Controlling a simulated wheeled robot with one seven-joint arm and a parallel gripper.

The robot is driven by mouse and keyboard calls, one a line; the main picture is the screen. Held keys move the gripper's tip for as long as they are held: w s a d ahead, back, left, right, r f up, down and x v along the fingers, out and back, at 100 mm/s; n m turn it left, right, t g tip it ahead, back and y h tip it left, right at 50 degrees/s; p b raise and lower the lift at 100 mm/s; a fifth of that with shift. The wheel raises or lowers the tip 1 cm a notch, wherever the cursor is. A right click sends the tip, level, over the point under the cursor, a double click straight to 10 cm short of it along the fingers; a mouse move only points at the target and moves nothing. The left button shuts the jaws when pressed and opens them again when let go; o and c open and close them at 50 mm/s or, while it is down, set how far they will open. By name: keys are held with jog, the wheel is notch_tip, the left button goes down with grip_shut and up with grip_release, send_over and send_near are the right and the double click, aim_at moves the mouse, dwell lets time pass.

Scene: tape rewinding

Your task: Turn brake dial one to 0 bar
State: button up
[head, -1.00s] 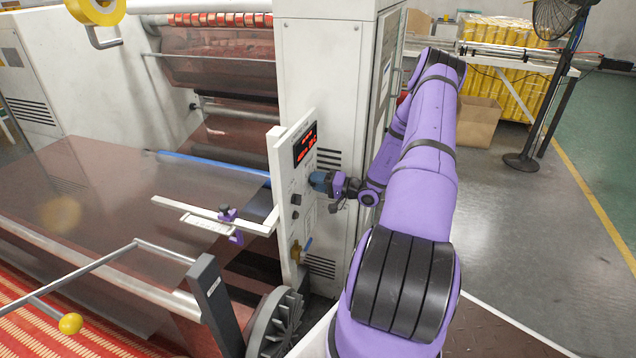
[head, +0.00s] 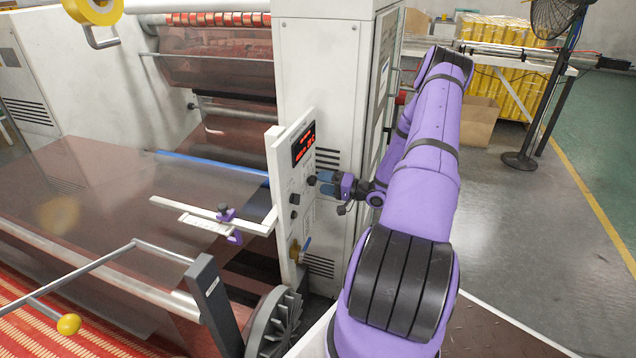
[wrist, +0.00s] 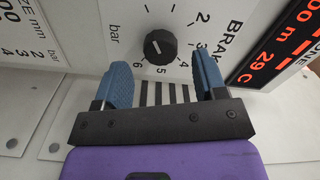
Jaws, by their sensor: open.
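The brake dial (wrist: 160,45) is a round black ribbed knob on a white panel, with a printed scale of numbers, "bar" and part of the word "BRAK" around it. A small light mark shows on its face; I cannot be sure which number it points to. In the head view the dial (head: 311,180) is the upper black knob on the control panel (head: 283,165). My gripper (head: 322,182) is just right of it, pointing at it. In the wrist view my gripper (wrist: 162,64) is open, with blue fingers apart and nothing between them; the dial lies ahead, past the fingertips.
A second black knob (head: 295,199) sits lower left on the panel, with a brass-coloured valve (head: 295,250) below. A red-lit display (head: 304,145) is above the dial and at the right of the wrist view (wrist: 275,55). The white cabinet (head: 325,70) stands behind.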

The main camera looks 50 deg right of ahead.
jog(key=v, duration=0.7)
jog(key=shift+s, duration=0.4)
jog(key=shift+d, duration=0.15)
